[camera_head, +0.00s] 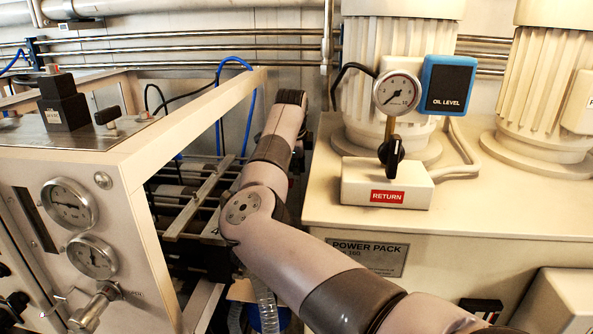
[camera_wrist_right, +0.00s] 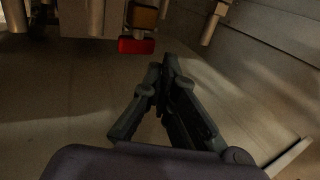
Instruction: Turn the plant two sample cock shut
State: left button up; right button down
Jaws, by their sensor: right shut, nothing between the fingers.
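My right gripper (camera_wrist_right: 168,75) shows in the right wrist view, with its dark fingers together and nothing between them. A red block-like part (camera_wrist_right: 137,46) is just beyond and left of the fingertips, apart from them, under a brown-yellow part (camera_wrist_right: 145,18). I cannot tell whether these belong to the sample cock. In the head view, a metal cock (camera_head: 95,306) with a small lever sticks out of the left panel's lower part; its plant label is not readable. My right arm crosses the head view's middle; its fingers cannot be made out there. My left gripper is not in view.
The left cabinet (camera_head: 130,200) has a gauge (camera_head: 68,203) and a second gauge (camera_head: 92,257). The power pack (camera_head: 470,225) stands at right, with an oil level sign (camera_head: 447,86) and a black-handled valve (camera_head: 391,156). Pipes and frame bars crowd the gap between.

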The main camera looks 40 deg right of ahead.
jog(key=v, duration=1.1)
jog(key=shift+r, duration=0.1)
